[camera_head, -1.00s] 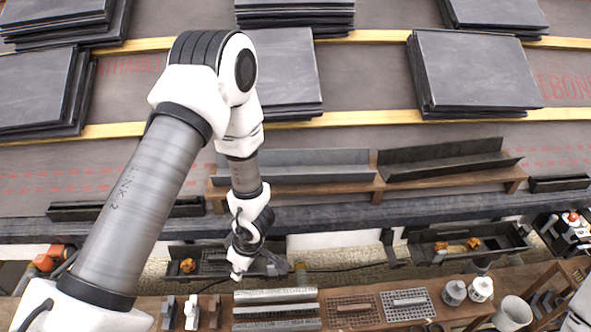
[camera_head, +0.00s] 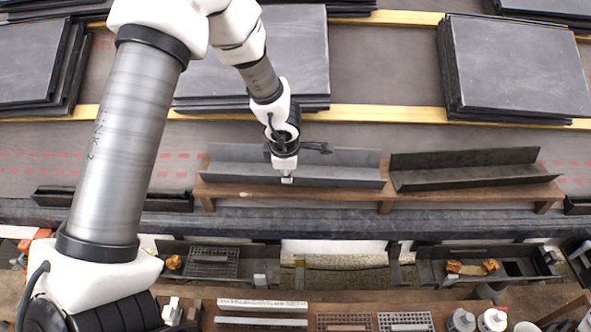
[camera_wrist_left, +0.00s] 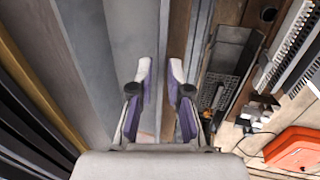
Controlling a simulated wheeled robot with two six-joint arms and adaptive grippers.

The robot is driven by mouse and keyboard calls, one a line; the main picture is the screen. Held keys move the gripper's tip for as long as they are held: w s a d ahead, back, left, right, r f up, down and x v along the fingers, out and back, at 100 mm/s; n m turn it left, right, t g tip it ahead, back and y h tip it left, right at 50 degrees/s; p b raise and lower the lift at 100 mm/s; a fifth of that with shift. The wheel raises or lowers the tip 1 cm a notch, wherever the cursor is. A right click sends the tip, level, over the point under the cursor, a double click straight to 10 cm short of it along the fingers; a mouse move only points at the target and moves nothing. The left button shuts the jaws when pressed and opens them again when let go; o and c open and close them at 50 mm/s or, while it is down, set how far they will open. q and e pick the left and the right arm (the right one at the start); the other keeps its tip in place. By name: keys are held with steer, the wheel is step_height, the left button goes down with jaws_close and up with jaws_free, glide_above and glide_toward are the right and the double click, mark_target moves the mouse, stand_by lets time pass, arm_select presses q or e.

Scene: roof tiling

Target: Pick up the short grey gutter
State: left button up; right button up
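A light grey gutter (camera_head: 345,168) lies lengthwise on a wooden rack in the head view, left of a darker gutter (camera_head: 465,168). My left gripper (camera_head: 287,179) is over the middle of the light grey gutter, pointing down, and hides part of it. In the left wrist view, the two fingers (camera_wrist_left: 160,72) stand apart with nothing held between them. The grey gutter (camera_wrist_left: 130,35) runs past the fingertips there; I cannot tell whether they touch it. My right gripper is not in view.
The wooden rack (camera_head: 384,207) carries both gutters. Stacks of dark slates (camera_head: 515,65) rest on yellow battens behind. Dark trays (camera_head: 430,268) and a wooden bench with bars, grids and white jars (camera_head: 493,320) are in front.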

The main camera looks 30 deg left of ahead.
mark_target(289, 185)
arm_select(q)
steer(key=b+x, duration=0.2)
steer(key=x, duration=0.3)
steer(key=shift+r, duration=0.2)
jaws_close()
